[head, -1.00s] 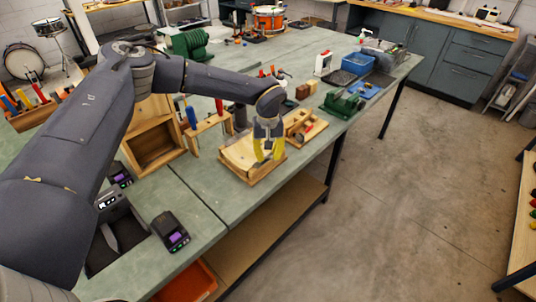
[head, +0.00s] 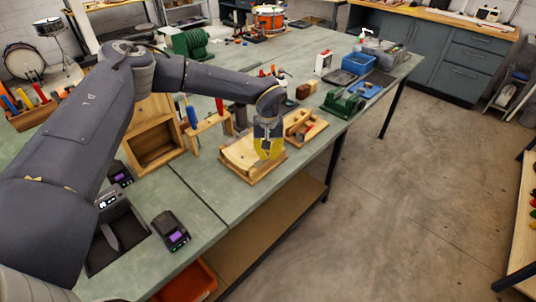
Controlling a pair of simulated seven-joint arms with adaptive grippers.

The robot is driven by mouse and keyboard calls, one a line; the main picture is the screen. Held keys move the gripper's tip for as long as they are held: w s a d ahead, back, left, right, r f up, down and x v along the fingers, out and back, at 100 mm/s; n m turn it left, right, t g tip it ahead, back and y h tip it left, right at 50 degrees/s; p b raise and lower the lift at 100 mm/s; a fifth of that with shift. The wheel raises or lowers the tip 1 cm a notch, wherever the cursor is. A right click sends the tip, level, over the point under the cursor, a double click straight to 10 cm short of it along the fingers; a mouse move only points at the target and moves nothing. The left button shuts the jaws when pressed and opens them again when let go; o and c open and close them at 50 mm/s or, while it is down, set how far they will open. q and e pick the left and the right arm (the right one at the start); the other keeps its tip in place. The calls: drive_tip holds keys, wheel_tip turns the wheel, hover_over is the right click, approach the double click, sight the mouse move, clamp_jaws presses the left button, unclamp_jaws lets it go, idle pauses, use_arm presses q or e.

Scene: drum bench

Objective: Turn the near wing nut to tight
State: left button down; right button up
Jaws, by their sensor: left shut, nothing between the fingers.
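My left gripper (head: 268,150), with yellow fingers, points down over the right part of a wooden jig (head: 243,157) with a pale curved piece in it. The fingers are close together and hold nothing that I can see. The near wing nut cannot be made out; it is too small or hidden behind the fingers. I cannot tell whether the fingers touch any part of the jig. My right gripper is not in view.
A wooden tray (head: 315,134) stands just right of the jig. A green vise (head: 343,103) and a blue bin (head: 358,63) stand farther back. An open wooden box (head: 154,149) is to the left. The bench's front edge (head: 262,198) runs close by.

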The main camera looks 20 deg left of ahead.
sight(268, 155)
use_arm(q)
drive_tip(key=shift+w+r, duration=0.1)
drive_tip(key=shift+w, duration=0.1)
idle(0.3)
drive_tip(key=c, duration=1.5)
unclamp_jaws()
drive_tip(key=shift+s, duration=0.1)
drive_tip(key=shift+o, duration=0.2)
wheel_tip(268, 155, up, 12)
